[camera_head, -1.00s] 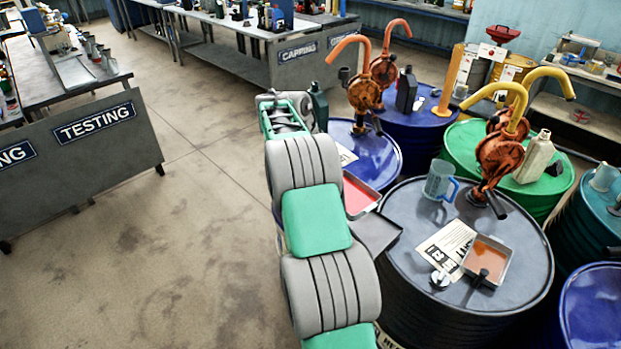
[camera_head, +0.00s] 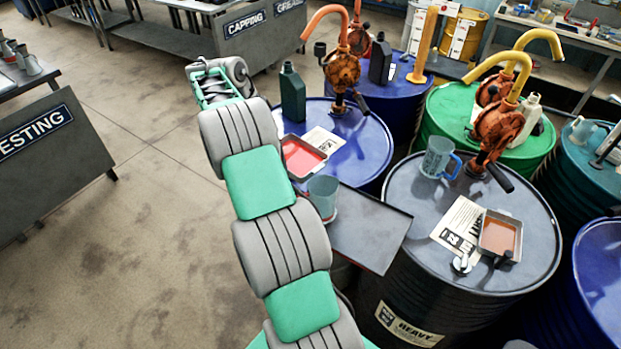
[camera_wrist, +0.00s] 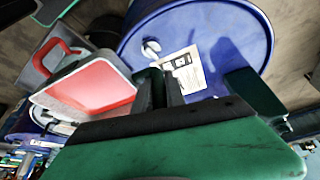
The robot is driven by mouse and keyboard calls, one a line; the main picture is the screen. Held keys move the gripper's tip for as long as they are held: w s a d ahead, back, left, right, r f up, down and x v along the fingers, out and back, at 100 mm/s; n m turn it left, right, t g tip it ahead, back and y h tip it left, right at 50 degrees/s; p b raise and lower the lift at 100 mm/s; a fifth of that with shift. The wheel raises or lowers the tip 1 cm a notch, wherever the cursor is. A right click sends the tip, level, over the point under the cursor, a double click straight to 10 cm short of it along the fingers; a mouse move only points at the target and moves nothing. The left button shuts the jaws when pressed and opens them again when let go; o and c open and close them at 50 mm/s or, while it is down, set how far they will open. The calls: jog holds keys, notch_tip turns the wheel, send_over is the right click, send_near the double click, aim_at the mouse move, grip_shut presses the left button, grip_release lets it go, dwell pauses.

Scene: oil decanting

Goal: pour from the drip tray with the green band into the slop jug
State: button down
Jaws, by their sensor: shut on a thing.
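A metal drip tray (camera_head: 303,157) with red liquid shows right of my arm in the head view, over the near edge of a blue drum. It also shows at left in the wrist view (camera_wrist: 92,88). I see no green band on the tray. A translucent grey jug (camera_head: 323,193) stands on a dark ledge just nearer than the tray. In the wrist view a jug with a red handle (camera_wrist: 50,55) lies beyond the tray.
A second tray (camera_head: 499,237) with orange-brown liquid and a blue-handled jug (camera_head: 437,158) stand on the grey drum (camera_head: 400,200). A dark green bottle (camera_head: 292,93) and a label sheet (camera_head: 322,140) are on the blue drum (camera_head: 365,150). The dark ledge (camera_head: 372,235) has bare room right of the jug.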

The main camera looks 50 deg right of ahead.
jog(key=shift+s+r, duration=0.1)
jog(key=shift+s, duration=0.05)
notch_tip(320, 180, up, 7)
jog(key=s+m+t, duration=0.1)
jog(key=s+t, duration=0.1)
jog(key=t, duration=0.1)
jog(key=shift+t+h, duration=0.3)
jog(key=shift+t, duration=0.1)
dwell(0.7)
jog(key=shift+s+a+r+t, duration=0.1)
jog(key=shift+s+r+t, duration=0.45)
jog(key=shift+s+t, duration=0.25)
dwell(2.0)
jog(key=shift+s+a+r+t, duration=0.1)
jog(key=shift+s+r+t, duration=0.2)
jog(key=shift+s+r, duration=0.25)
jog(key=shift+w, duration=0.1)
dwell(0.3)
jog(key=shift+s+r+m+t+b, duration=0.3)
jog(key=shift+r+b, duration=0.1)
jog(key=shift+b, duration=0.15)
jog(key=shift+s+r, duration=0.1)
jog(key=shift+r, duration=0.1)
